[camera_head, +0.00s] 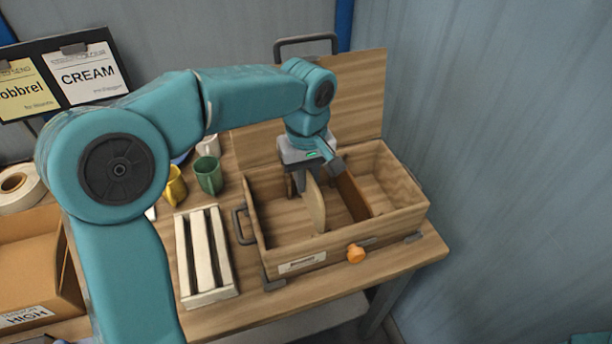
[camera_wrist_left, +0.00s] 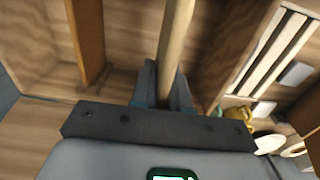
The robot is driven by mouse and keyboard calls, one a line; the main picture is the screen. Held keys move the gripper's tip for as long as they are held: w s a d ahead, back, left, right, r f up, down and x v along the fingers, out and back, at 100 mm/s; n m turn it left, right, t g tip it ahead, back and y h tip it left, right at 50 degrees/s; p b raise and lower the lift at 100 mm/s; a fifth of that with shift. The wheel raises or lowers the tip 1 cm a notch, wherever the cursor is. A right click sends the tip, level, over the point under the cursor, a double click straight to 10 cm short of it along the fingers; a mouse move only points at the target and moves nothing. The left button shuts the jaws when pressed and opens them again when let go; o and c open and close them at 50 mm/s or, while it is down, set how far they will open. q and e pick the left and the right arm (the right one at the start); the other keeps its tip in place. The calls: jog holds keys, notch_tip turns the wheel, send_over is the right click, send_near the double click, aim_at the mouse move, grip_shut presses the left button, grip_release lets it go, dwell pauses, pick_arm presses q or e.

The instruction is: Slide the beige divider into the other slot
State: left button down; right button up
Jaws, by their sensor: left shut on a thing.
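The beige divider (camera_head: 316,208) stands on edge inside the wooden box (camera_head: 283,240), in its left part. It also shows in the left wrist view (camera_wrist_left: 175,35), running up from between the fingers. My left gripper (camera_head: 305,183) reaches down into the box and is shut on the divider's far end; its fingers flank the divider in the left wrist view (camera_wrist_left: 165,88). A darker brown divider (camera_head: 351,196) stands to the right of the beige one, apart from it. The slots are hidden or too small to tell. My right gripper is not in view.
The box's lid (camera_head: 357,95) stands open at the back. A slatted white rack (camera_head: 205,255), a green mug (camera_head: 208,175) and a yellow mug (camera_head: 174,187) are left of the box. The right compartment (camera_head: 385,185) is empty.

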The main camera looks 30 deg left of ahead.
aim_at(306, 201)
pick_arm(q)
jog(key=shift+w+a+f+b, duration=0.1)
jog(key=shift+w+f+b, duration=0.1)
jog(key=shift+f, duration=0.3)
jog(key=shift+w+a+f+b, duration=0.1)
jog(key=shift+w+f+b, duration=0.05)
jog(key=shift+f, duration=0.6)
jog(key=shift+s+d+f+b, duration=0.15)
jog(key=shift+s+f+b, duration=0.15)
jog(key=shift+b, duration=0.35)
jog(key=shift+w+f+b, duration=0.15)
jog(key=shift+f+b, duration=0.15)
jog(key=shift+f, duration=0.25)
jog(key=shift+w+f+b, duration=0.15)
jog(key=shift+f+b, duration=0.15)
jog(key=shift+f, duration=0.2)
jog(key=shift+s+f+b, duration=0.2)
jog(key=shift+f+b, duration=0.25)
jog(key=shift+w+f+b, duration=0.15)
jog(key=shift+f+b, duration=0.45)
jog(key=shift+f, duration=0.3)
jog(key=shift+f+b, duration=0.4)
jog(key=shift+f, duration=0.05)
